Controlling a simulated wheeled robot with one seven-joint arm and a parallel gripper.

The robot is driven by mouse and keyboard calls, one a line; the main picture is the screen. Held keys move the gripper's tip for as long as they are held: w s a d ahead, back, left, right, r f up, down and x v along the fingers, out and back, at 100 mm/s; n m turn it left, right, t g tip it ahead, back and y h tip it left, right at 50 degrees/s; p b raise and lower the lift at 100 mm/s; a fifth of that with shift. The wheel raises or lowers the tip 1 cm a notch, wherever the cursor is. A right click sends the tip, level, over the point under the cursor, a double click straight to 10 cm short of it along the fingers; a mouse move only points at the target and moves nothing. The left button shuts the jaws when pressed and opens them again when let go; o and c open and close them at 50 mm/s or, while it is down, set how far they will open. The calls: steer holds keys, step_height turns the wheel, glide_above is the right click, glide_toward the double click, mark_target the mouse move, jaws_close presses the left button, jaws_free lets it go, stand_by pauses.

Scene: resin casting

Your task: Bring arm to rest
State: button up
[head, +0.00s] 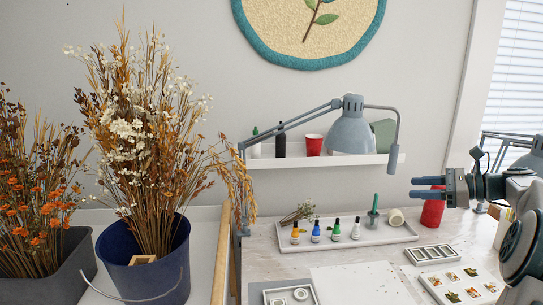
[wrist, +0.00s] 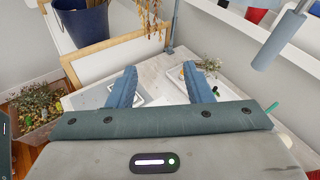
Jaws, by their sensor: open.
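My gripper (head: 429,188) shows at the right of the head view, its fingers pointing left in the air above the table. In the wrist view the two blue fingers of my gripper (wrist: 160,90) stand wide apart with nothing between them. A red cup (head: 433,210) stands behind the gripper in the head view and is partly hidden by it. I cannot tell the exact gap between finger and cup.
The table (head: 350,285) holds a tray (head: 380,237) with several small bottles, a mould (head: 432,254) and a tray of pressed flowers (head: 462,288). A grey-blue lamp (head: 350,132) hangs above. A blue bucket (head: 118,266) of dried flowers stands left.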

steer(key=s+a+f+n+g+h, duration=0.2)
steer(key=s+a+n, duration=0.1)
steer(key=a, duration=0.3)
steer(key=s+a+f+n+g+h+b, duration=0.1)
steer(key=s+a+n+h, duration=0.15)
steer(key=a, duration=0.45)
steer(key=s+a+f+n+g+h, duration=0.1)
steer(key=s+a+f+n+g, duration=0.1)
steer(key=s+a+n, duration=0.3)
steer(key=s+a+f+n+h, duration=0.2)
steer(key=s+f+n, duration=0.1)
steer(key=s, duration=0.3)
steer(key=s+a+f+n+h+b, duration=0.1)
steer(key=s+a+f+n+h, duration=0.1)
steer(key=s+f+n, duration=0.2)
steer(key=s+a+f+n+h, duration=0.2)
steer(key=s+n, duration=0.3)
steer(key=s, duration=0.5)
steer(key=shift+s+f+t+h, duration=0.2)
steer(key=shift+f+t+h, duration=0.25)
steer(key=shift+f, duration=0.4)
